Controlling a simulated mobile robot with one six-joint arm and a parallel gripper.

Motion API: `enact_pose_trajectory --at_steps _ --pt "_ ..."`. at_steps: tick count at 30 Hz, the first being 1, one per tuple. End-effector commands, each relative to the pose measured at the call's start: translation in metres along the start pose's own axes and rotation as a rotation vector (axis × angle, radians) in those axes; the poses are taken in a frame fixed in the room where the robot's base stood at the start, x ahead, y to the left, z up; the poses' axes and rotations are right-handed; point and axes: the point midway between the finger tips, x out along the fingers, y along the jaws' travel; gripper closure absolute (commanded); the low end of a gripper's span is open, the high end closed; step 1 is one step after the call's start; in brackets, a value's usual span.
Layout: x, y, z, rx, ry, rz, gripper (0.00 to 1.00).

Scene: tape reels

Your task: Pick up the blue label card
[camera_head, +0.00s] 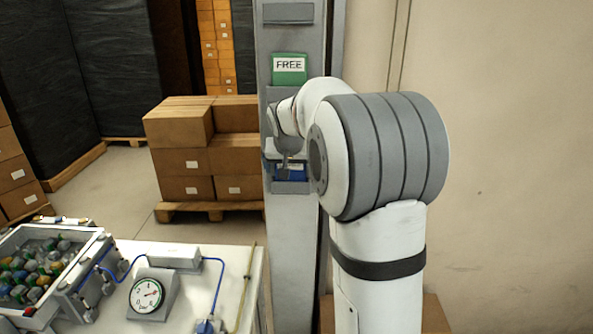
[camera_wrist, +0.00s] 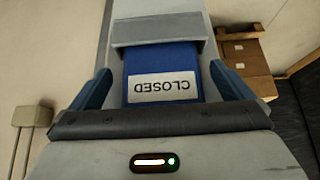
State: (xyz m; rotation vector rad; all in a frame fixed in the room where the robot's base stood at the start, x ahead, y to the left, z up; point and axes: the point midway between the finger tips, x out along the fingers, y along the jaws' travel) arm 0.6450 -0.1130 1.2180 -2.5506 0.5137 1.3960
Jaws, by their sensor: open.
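The blue label card (camera_wrist: 163,60) shows in the wrist view with a white strip reading CLOSED, upside down in that picture. It sits in a grey holder (camera_wrist: 160,29) on a grey post. In the head view the blue card (camera_head: 291,175) is low on the post (camera_head: 293,225), partly hidden by my gripper (camera_head: 284,160). In the wrist view my gripper (camera_wrist: 160,70) is open, with one blue-grey finger on each side of the card.
A green card (camera_head: 289,68) reading FREE hangs higher on the post. Stacked cardboard boxes (camera_head: 205,150) stand on a pallet behind. A bench at lower left holds a dial gauge (camera_head: 147,295) and a bin of small parts (camera_head: 78,273). A bare wall is at right.

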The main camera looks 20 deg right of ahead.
Motion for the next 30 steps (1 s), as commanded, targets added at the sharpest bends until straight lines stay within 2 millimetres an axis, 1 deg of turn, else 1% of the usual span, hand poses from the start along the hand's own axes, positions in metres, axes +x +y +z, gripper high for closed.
enact_pose_trajectory --at_steps 5,6,22,30 --pt "0.0002 -0.0001 0.0001 0.000 0.001 0.000 0.00" --pt "0.0002 -0.0002 0.0001 0.000 0.001 0.000 0.02" --pt "-0.0002 -0.0008 0.0002 -0.001 0.001 -0.001 0.45" --pt "-0.0011 -0.0010 -0.0004 -0.001 0.001 -0.001 0.46"
